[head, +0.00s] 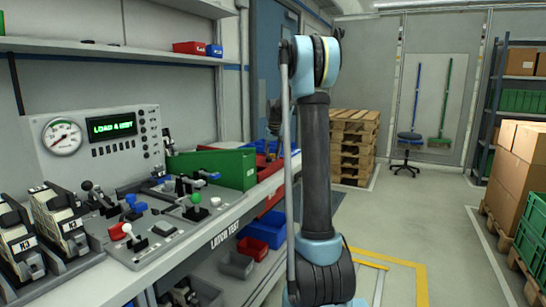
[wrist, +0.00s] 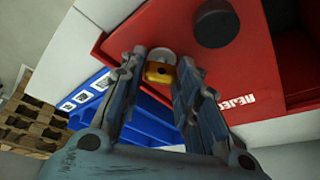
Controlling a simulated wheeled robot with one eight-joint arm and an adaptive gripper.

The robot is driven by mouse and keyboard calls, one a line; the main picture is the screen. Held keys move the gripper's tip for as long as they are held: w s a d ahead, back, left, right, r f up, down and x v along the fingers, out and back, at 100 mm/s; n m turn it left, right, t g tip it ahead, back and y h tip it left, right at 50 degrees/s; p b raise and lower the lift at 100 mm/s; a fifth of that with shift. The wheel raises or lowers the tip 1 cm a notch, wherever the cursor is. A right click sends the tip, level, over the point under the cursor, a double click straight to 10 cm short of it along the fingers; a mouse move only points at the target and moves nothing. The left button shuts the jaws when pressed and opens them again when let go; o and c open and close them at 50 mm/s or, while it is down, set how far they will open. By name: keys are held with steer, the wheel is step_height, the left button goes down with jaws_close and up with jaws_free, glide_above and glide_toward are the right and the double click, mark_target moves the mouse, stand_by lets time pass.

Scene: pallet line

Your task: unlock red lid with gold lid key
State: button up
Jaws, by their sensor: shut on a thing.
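In the wrist view, my gripper (wrist: 162,75) is closed on a small gold piece, the gold lid key (wrist: 159,73), held at its fingertips. A pale grey round part (wrist: 161,54) shows just beyond the key, against the red surface; I cannot tell whether the key touches it. The red lid (wrist: 245,65) fills the upper right, marked REJECT, with a dark round knob (wrist: 211,23) on it.
A blue bin with white labels (wrist: 103,85) lies left of the fingers in the wrist view. In the head view, a green box (head: 215,168) and a lever panel (head: 150,222) stand on the bench. Stacked pallets (head: 352,145) stand behind.

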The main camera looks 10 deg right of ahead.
steer(key=m+h, duration=0.1)
steer(key=m, duration=0.2)
steer(key=shift+a+m, duration=0.15)
steer(key=shift+m, duration=0.15)
steer(key=shift+m+g+h, duration=0.4)
steer(key=shift+m+h, duration=0.4)
steer(key=shift+m, duration=1)
steer(key=o, duration=1.1)
steer(key=shift+c, duration=0.2)
steer(key=v, duration=1.2)
